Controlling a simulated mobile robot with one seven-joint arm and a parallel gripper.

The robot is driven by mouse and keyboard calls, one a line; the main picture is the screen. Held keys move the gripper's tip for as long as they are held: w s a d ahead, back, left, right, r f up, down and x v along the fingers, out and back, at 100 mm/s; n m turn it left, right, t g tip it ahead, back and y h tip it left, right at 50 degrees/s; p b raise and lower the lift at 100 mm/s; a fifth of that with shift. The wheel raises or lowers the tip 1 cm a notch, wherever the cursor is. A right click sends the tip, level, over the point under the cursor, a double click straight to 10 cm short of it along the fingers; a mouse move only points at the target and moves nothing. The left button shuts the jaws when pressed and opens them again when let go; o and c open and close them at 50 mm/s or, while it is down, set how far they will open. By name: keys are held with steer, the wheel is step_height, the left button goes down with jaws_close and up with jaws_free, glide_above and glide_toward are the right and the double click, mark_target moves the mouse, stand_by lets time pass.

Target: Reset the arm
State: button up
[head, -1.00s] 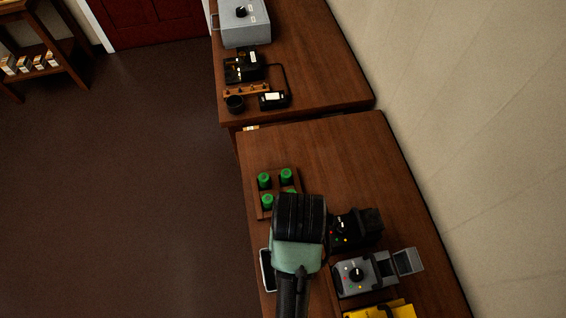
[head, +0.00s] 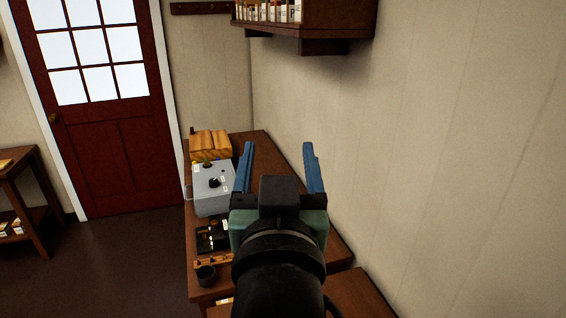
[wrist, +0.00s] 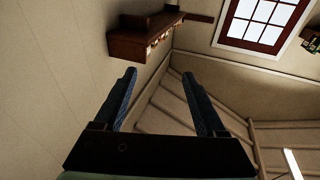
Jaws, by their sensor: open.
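My gripper (head: 278,160) is raised in front of my body in the head view, over the wooden workbench. Its two blue fingers are spread apart with nothing between them. In the wrist view my gripper (wrist: 166,88) also shows open and empty, pointing toward the upper wall and ceiling. My arm hides part of the bench below it.
A grey box with a black knob (head: 214,184), a wooden box (head: 210,145) and a black cup (head: 206,275) stand on the workbench (head: 200,292). A wall shelf (head: 335,22) hangs above. The red door (head: 118,150) is at the back left.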

steer(key=s+r+t, duration=0.4)
steer(key=s+r, duration=0.1)
steer(key=r, duration=0.3)
steer(key=s+r+t+b, duration=0.1)
steer(key=s+r+t, duration=0.3)
steer(key=r, duration=0.5)
steer(key=shift+s+d+r, duration=0.15)
steer(key=shift+s+d, duration=0.1)
steer(key=shift+s, duration=0.7)
